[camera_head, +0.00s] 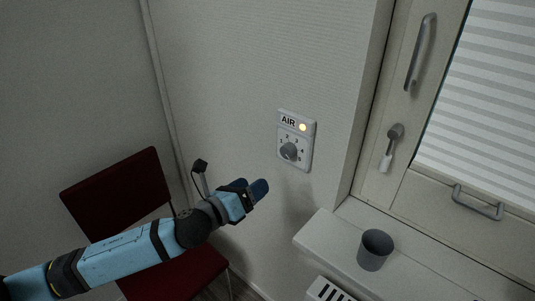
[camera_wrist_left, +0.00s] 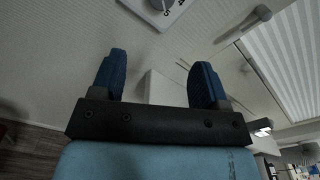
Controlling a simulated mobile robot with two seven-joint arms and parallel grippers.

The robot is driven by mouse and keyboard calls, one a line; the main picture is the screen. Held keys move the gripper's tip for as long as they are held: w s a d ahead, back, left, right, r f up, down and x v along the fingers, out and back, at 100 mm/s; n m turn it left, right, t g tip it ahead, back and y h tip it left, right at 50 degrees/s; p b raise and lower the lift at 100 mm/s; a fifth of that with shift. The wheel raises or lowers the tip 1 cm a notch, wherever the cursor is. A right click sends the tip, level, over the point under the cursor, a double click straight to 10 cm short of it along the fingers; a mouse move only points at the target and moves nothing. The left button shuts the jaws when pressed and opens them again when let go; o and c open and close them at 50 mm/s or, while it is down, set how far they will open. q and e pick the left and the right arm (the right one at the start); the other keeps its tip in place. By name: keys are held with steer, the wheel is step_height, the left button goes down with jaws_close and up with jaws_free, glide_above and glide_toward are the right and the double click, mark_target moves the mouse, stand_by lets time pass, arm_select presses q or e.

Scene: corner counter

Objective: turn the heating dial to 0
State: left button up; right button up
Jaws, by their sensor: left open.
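Which number the knob points to is too small to tell. In the left wrist view the lower part of the panel (camera_wrist_left: 167,12) shows at the top edge, with a 5 visible and the dial mostly cut off. My left gripper (camera_head: 257,189) is below and left of the dial, apart from it. Its blue fingers (camera_wrist_left: 158,78) are open with nothing between them. My right gripper is not in view.
A window sill (camera_head: 335,237) juts out at the lower right, with a grey cup (camera_head: 375,250) on it. A window with handles (camera_head: 391,148) is on the right. A dark red chair (camera_head: 118,192) stands behind my left arm. The wall around the panel is clear.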

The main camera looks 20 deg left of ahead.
mark_target(285, 152)
arm_select(q)
steer(key=shift+m, duration=0.9)
steer(key=p+x, duration=0.1)
steer(key=x, duration=0.3)
steer(key=r+x, duration=0.1)
steer(key=x, duration=0.3)
steer(key=a+r+p+x, duration=0.1)
steer(key=x, duration=0.3)
steer(key=shift+w+r+p, duration=0.1)
steer(key=shift+w+p, duration=0.25)
steer(key=shift+w, duration=0.15)
steer(key=shift+w+d, duration=0.2)
steer(key=shift+w, duration=0.35)
steer(key=c, duration=0.9)
